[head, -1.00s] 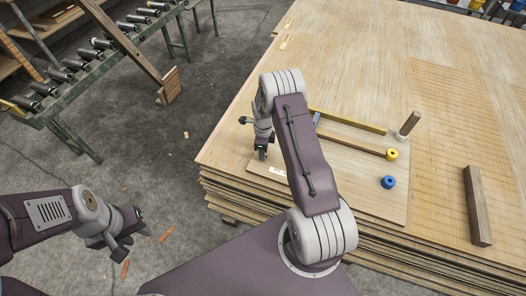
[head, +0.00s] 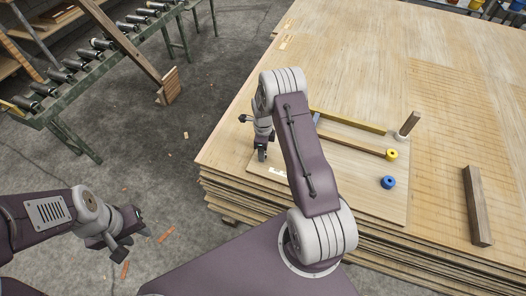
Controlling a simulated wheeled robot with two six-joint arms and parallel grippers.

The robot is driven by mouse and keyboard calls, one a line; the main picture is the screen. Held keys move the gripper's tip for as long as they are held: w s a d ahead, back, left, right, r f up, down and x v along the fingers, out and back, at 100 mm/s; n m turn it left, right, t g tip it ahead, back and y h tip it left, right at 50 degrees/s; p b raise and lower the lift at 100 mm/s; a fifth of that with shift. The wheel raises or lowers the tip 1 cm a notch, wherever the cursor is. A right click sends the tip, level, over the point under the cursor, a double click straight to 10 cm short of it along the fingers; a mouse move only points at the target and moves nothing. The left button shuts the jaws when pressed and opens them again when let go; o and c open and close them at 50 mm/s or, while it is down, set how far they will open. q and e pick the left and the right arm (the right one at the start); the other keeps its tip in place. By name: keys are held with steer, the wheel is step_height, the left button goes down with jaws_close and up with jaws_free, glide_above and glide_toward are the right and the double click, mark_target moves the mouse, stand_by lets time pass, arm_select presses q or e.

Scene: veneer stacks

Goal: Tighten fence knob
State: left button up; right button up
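A jig board (head: 335,192) lies on the veneer stack and carries a yellow bar (head: 350,121) and a brown wooden bar (head: 352,143). A yellow knob (head: 391,154) sits at the wooden bar's right end, and a blue knob (head: 388,182) sits on the board below it. I cannot tell which is the fence knob. My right gripper (head: 262,153) points down at the board's left side, away from both knobs; my arm partly hides it, so its opening is unclear. My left gripper (head: 137,243) hangs over the floor with its fingers apart, empty.
A wooden block (head: 477,206) lies on the stack at right, and a dark peg (head: 409,124) stands near the bars. A roller conveyor (head: 85,70) stands at upper left. Orange-brown scraps (head: 166,234) lie on the floor. My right arm covers part of the board.

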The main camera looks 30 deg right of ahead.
step_height(320, 180, up, 8)
stand_by(0.5)
steer(key=w+a+r+n+t+p, duration=0.1)
steer(key=w+a+r+p, duration=0.15)
steer(key=r, duration=0.55)
steer(key=s+a+r+n+t, duration=0.1)
steer(key=s+a+r+n, duration=0.4)
steer(key=s+a+r, duration=0.15)
steer(key=s+a+f+n, duration=0.1)
steer(key=s+a+n, duration=0.1)
steer(key=s+n, duration=1.2)
steer(key=n, duration=0.5)
steer(key=shift+s+n+g+p, duration=0.3)
steer(key=shift+s+g+p, duration=0.05)
steer(key=shift+g, duration=0.05)
